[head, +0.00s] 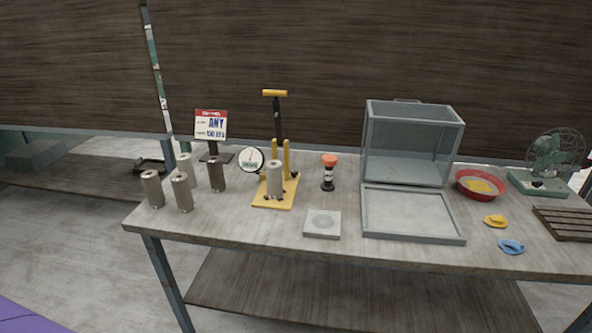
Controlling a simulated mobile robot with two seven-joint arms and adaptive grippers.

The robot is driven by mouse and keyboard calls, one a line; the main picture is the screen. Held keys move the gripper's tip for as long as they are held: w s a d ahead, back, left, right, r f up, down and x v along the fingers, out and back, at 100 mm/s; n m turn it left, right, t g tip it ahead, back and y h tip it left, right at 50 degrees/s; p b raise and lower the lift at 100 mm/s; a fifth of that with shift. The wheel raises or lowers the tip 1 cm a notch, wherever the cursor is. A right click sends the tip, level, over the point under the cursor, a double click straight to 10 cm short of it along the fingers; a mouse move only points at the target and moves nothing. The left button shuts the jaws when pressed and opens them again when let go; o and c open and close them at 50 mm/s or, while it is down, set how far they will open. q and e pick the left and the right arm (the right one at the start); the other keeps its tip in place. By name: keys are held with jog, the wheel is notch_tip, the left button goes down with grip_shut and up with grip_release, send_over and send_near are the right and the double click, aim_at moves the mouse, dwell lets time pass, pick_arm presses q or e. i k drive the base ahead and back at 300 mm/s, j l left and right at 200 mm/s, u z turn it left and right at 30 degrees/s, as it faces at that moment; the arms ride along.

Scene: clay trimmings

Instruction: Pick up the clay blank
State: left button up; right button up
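No single object is clearly marked as the clay blank. Several upright grey cylinders stand at the table's left end: a front-left one (153,190), a front one (182,194), a darker one (217,176) and a partly hidden one behind (185,161). Another grey cylinder (275,181) stands on the yellow base of a hand press (272,201). Which of these, if any, is the clay blank I cannot tell. Neither of my grippers is in view.
On the table (245,229) are a dial gauge (251,160), sign (211,125), orange-topped device (328,172), square plate (322,224), clear box (408,144), grey tray (412,239), red bowl (482,195), fan (553,153), yellow piece (495,221), blue piece (511,247) and slatted rack (566,234).

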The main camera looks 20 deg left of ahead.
aim_at(273, 168)
jog(key=u, duration=1.3)
